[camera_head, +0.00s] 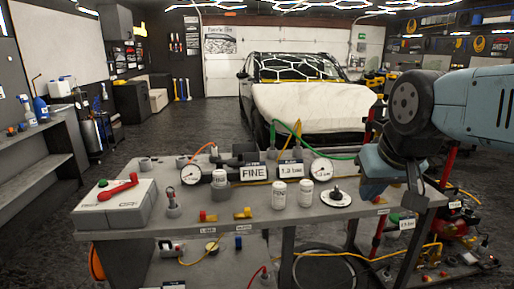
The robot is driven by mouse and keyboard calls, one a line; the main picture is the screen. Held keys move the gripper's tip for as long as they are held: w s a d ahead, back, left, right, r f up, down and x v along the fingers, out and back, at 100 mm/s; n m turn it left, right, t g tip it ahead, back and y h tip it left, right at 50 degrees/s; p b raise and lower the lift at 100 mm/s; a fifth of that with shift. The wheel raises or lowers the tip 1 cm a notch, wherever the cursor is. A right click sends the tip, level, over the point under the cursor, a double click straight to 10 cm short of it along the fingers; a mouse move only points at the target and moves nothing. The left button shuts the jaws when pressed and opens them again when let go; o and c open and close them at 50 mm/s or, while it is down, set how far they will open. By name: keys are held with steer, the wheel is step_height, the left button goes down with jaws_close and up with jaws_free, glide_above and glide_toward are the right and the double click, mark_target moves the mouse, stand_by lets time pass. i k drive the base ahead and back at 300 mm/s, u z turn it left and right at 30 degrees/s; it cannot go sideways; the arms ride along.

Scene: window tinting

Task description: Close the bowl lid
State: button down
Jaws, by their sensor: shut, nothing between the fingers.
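No bowl with an open lid can be made out for certain. A round white dish (331,200) with a dark knob-like piece in its middle lies on the right part of the grey workbench (240,222). Two small white labelled canisters (279,195) stand to its left, apart from it. My gripper (412,195) hangs from the blue arm at the right, to the right of the dish and near the bench's right end. It looks shut and empty, its fingertips small and partly lost against the dark background. It touches nothing that I can see.
A grey box with a red lever (119,188) sits at the bench's left end. Small yellow fittings (243,213) lie in front. A car (303,97) stands behind.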

mark_target(238, 162)
steer(key=z, duration=0.1)
steer(key=i, duration=1)
steer(key=u, duration=0.35)
